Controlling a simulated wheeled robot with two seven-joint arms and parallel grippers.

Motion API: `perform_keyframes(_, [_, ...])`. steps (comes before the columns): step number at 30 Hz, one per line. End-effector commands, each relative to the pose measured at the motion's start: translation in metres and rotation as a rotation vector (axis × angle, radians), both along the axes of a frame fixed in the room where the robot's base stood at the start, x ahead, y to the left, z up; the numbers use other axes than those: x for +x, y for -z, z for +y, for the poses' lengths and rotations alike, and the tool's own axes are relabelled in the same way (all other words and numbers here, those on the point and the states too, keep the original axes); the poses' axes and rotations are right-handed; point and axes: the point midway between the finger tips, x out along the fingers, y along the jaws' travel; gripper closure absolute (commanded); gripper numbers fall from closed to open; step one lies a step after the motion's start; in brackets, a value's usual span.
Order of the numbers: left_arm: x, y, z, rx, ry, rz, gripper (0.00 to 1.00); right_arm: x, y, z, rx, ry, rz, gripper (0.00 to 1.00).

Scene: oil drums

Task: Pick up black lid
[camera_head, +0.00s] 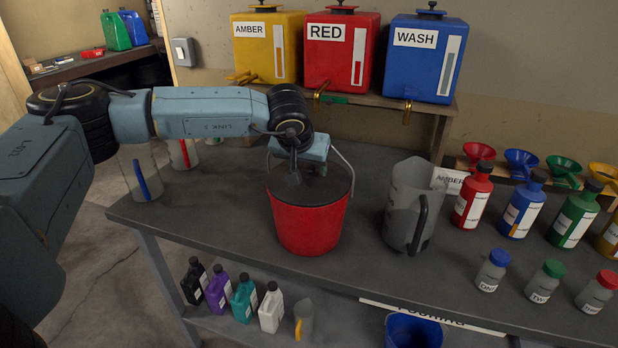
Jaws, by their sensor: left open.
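My left arm reaches in from the left. My left gripper (307,168) is open and points down over the mouth of a red bucket (308,225) on the bench. The bucket's upper part and inside look dark grey, and my gripper covers part of them. I cannot tell whether a black lid lies in the bucket or whether the fingers touch anything. Small black lids or caps show on the red bottle (472,195), blue bottle (521,206) and green bottle (573,212) at the right. My right gripper is not in view.
A grey jug (408,205) stands right of the bucket on the bench (200,205). Amber (268,45), red (341,50) and blue (423,60) tanks stand behind. Small capped bottles (492,270) line the front right. Several small containers (245,298) sit on the lower shelf.

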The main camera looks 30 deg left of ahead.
Motion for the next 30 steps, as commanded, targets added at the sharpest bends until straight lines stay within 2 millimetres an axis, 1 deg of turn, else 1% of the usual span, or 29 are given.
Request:
perform_keyframes(5, [0.0004, 0.0004, -0.0002, -0.001, 0.001, -0.001, 0.48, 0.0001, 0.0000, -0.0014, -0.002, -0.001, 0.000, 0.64])
perform_keyframes(6, [0.0004, 0.0003, -0.0002, -0.001, 0.001, -0.001, 0.49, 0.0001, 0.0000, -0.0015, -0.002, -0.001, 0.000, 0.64])
perform_keyframes(17, [0.0002, -0.0001, -0.0002, -0.001, 0.000, -0.001, 0.96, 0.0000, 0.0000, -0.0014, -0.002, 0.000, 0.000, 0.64])
perform_keyframes(25, [0.0005, -0.0011, -0.0003, -0.001, 0.000, -0.001, 0.97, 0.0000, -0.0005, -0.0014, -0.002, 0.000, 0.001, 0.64])
perform_keyframes(30, [0.0012, -0.0070, -0.0018, 0.000, 0.003, -0.001, 0.97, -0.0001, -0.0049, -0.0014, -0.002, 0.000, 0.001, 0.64])
